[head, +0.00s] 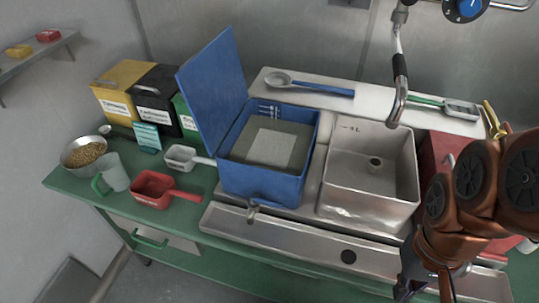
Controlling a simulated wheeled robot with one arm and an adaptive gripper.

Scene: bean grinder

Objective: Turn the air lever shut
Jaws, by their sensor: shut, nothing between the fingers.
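A yellow lever (492,118) stands up at the right, behind my arm and close to the right end of the back shelf. It looks like the air lever, but its base is hidden and I cannot tell its setting. My copper-coloured arm covers the area just in front of it. My gripper (424,288) is low at the bottom of the head view, in front of the bench and well below the yellow lever. It is shut and holds nothing. Its tips are partly cut off by the picture edge.
A blue lidded box (262,190) stands open left of a steel sink (366,205). A hanging spout with a black grip (400,75) is above the sink. A red box (437,150) is partly behind my arm. Scoops and a bean bowl (84,152) are at the left.

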